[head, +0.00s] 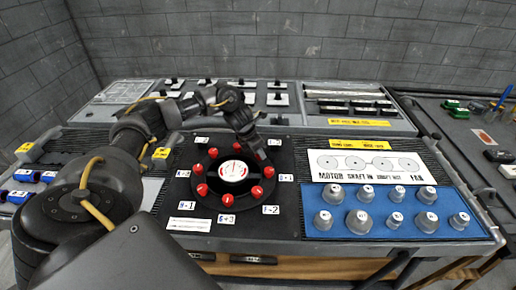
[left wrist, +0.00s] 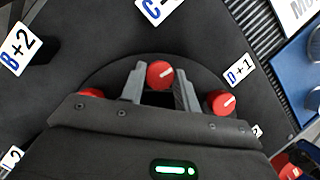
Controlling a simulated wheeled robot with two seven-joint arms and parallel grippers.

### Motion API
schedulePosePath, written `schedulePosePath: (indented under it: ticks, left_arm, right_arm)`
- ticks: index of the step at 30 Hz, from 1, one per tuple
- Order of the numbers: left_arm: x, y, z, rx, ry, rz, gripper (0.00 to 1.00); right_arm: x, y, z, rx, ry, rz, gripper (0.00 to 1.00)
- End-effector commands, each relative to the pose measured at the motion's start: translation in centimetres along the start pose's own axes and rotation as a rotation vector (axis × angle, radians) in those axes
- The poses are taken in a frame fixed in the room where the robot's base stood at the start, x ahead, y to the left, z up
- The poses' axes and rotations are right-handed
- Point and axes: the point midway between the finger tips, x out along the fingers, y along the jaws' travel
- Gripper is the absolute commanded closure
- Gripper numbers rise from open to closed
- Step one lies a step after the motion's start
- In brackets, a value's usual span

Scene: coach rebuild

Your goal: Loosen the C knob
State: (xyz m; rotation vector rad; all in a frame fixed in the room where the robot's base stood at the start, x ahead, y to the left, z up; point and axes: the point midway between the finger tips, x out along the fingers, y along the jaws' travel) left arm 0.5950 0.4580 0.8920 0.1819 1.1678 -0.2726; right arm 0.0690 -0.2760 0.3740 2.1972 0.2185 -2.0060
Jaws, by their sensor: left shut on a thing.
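A ring of red knobs (head: 201,189) surrounds a round white gauge (head: 233,171) on a black panel. My left gripper (head: 262,154) reaches down at the ring's upper right. In the left wrist view, its two fingers (left wrist: 160,88) are closed on the sides of the C knob (left wrist: 160,73), a red knob with a pale pointer line. The C label (left wrist: 160,8) lies just beyond it, partly cut off by the frame. In the head view the gripper hides this knob. My right gripper is in neither view.
Another red knob (left wrist: 221,102) sits close to the right finger, by the D+1 label (left wrist: 239,72). The B+2 label (left wrist: 16,51) is at left. A blue tray (head: 316,227) of grey knobs lies right of the panel. Black switches on white plates (head: 241,84) stand behind.

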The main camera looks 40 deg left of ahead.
Motion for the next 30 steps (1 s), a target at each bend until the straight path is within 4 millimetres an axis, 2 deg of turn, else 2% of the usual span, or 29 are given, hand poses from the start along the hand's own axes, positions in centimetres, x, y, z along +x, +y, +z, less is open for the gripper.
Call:
schedulePosePath:
  ticks: [18, 30]
  left_arm:
    - [-0.4, -0.4, 0.3, -0.536, 0.001, 0.222, 0.91]
    - [-0.2, -0.5, 0.4, -0.799, 0.000, 0.332, 0.91]
  right_arm:
    - [-5.5, -0.3, -0.6, 0.001, 0.001, -0.004, 0.64]
    - [-8.5, -0.2, -0.9, 0.001, 0.002, -0.005, 0.64]
